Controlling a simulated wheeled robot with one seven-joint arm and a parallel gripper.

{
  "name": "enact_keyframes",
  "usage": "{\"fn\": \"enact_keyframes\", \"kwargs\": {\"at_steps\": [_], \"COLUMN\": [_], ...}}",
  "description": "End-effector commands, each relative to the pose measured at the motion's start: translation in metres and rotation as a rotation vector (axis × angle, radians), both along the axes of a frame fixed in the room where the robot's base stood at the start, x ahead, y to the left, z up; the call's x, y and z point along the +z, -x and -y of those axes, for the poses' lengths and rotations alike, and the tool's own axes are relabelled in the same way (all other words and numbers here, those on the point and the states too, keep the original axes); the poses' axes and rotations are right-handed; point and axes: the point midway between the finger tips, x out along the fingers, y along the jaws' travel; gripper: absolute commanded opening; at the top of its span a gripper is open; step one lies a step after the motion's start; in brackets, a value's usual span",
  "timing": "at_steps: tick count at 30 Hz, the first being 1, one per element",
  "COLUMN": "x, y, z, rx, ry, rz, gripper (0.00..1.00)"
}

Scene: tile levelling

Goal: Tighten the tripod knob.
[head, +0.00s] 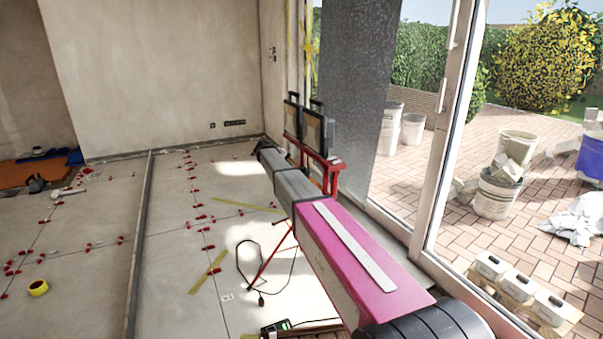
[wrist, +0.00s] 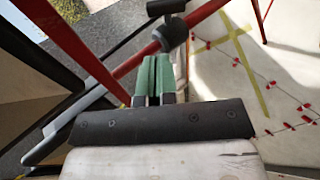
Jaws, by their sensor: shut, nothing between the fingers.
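The red tripod (head: 331,172) stands by the window and carries two work lights (head: 313,130). In the wrist view a red tripod tube (wrist: 205,12) runs diagonally. A dark knob (wrist: 173,35) with a short black bar above it sits on this tube, just beyond my fingertips. My gripper (wrist: 158,62) has green fingers pressed together and empty, pointing at the knob. I cannot tell whether the fingertips touch it. In the head view my arm hides the fingers and the knob.
The tiled floor (head: 185,240) holds red levelling clips and yellow tape strips. A cable (head: 262,275) lies beside the tripod. The glass door frame (head: 447,130) stands close on the right. A tape roll (head: 38,288) lies at left. Open floor lies left of the arm.

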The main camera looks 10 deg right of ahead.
Motion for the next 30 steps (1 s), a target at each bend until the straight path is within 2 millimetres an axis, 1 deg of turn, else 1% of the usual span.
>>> {"fn": "enact_keyframes", "kwargs": {"at_steps": [1,4,7,10,14,27,30], "x": [0.008,0.019,0.023,0.021,0.011,-0.039,-0.048], "y": [-0.009,-0.01,-0.009,-0.009,-0.013,-0.033,-0.037], "z": [-0.008,-0.016,-0.02,-0.016,-0.004,0.057,0.067], "rx": [-0.031,-0.084,-0.111,-0.119,-0.119,-0.117,-0.116], "ry": [0.007,0.018,0.023,0.025,0.025,0.025,0.025], "rz": [-0.021,-0.061,-0.082,-0.088,-0.088,-0.087,-0.087], "gripper": [0.0,0.0,0.0,0.0,0.0,0.0,0.0]}}
